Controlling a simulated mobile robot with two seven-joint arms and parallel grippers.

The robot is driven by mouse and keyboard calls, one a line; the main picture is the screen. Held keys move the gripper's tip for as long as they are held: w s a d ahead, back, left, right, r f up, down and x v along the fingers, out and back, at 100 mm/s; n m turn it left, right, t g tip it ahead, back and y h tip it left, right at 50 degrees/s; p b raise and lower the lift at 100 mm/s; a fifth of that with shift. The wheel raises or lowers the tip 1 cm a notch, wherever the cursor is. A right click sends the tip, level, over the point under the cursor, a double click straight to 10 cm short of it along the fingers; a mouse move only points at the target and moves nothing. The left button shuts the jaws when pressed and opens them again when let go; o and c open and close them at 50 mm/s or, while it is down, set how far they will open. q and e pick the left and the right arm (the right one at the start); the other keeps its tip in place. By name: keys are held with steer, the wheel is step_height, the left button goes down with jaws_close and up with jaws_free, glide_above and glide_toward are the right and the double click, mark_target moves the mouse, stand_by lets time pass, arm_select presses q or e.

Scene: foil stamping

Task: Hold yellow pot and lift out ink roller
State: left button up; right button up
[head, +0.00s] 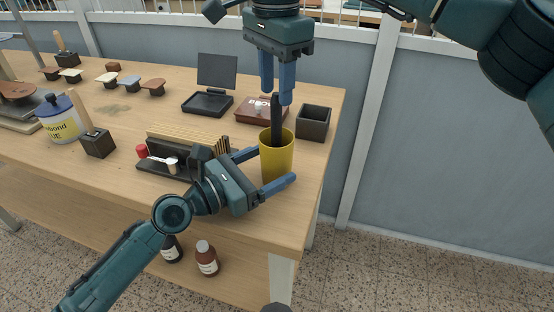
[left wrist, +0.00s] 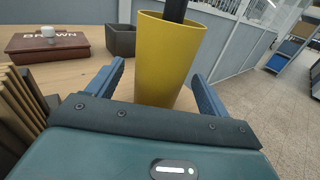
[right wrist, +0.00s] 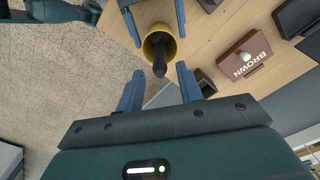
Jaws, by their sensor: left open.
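The yellow pot (head: 281,163) stands upright near the table's right edge; it fills the middle of the left wrist view (left wrist: 165,62). The ink roller's dark handle (head: 276,117) sticks up out of the pot; its lower part is hidden inside. My left gripper (head: 274,166) is open, one finger on each side of the pot, with a gap beside the pot in the left wrist view. My right gripper (head: 278,92) points down from above at the handle's top. Its fingers are apart and empty in the right wrist view, with the handle end (right wrist: 159,68) ahead between them.
A dark square box (head: 313,124) stands just behind the pot, beside a brown ink pad box (head: 258,112). A dark tool rack (head: 165,172) lies left of my left gripper. A black open stamp pad (head: 207,103) is farther back. Floor lies beyond the right edge.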

arm_select(q)
steer(key=shift+x, duration=1.4)
steer(key=c, duration=1.1)
steer(key=shift+o, duration=0.2)
